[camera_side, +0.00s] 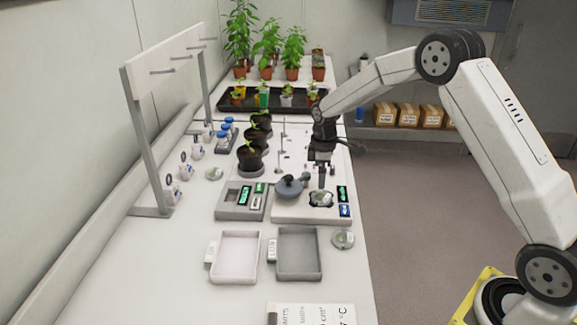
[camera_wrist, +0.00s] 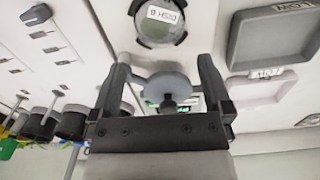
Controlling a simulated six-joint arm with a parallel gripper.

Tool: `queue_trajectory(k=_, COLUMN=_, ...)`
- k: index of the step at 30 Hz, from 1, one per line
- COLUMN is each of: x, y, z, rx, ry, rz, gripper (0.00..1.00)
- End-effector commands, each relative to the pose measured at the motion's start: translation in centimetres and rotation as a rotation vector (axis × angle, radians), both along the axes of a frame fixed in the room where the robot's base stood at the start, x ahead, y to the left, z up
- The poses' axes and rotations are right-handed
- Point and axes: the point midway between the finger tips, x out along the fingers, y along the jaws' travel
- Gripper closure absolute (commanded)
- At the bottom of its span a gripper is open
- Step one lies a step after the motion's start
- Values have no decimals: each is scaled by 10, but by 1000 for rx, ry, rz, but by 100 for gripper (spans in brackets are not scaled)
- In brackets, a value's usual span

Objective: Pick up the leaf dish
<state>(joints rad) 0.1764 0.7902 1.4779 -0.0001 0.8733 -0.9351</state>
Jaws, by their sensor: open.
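A clear round dish with green leaf matter (camera_side: 321,199) sits in a dark holder on the white board in the side view. In the wrist view a dish (camera_wrist: 158,27) in a dark ring, its label reading "DISH B" upside down, lies at the top edge. My gripper (camera_side: 325,177) points down just above the dish in the side view. In the wrist view my gripper (camera_wrist: 164,60) is open and empty, with the dish ahead of its fingertips. Another clear dish (camera_side: 343,239) lies beside the grey tray, and one (camera_side: 214,174) lies farther left.
A grey knobbed lid (camera_side: 290,187) stands close left of my gripper; it shows between the fingers in the wrist view (camera_wrist: 157,88). A display unit (camera_side: 232,213) is left of it. A white tray (camera_side: 236,258) and a grey tray (camera_side: 299,255) lie nearer. Dark plant pots (camera_side: 249,158) stand behind.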

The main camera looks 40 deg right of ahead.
Motion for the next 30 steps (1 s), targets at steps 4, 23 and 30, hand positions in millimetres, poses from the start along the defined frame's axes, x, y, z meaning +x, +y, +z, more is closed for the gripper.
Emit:
queue_trajectory(k=4, x=-1, y=0, z=-14, rx=1, ry=2, rz=-1, gripper=0)
queue_trajectory(k=23, x=-3, y=-3, z=-50, rx=1, ry=4, rz=-2, gripper=0)
queue_trajectory(k=30, x=-3, y=-3, z=-69, rx=-1, ry=-1, rz=-1, gripper=0)
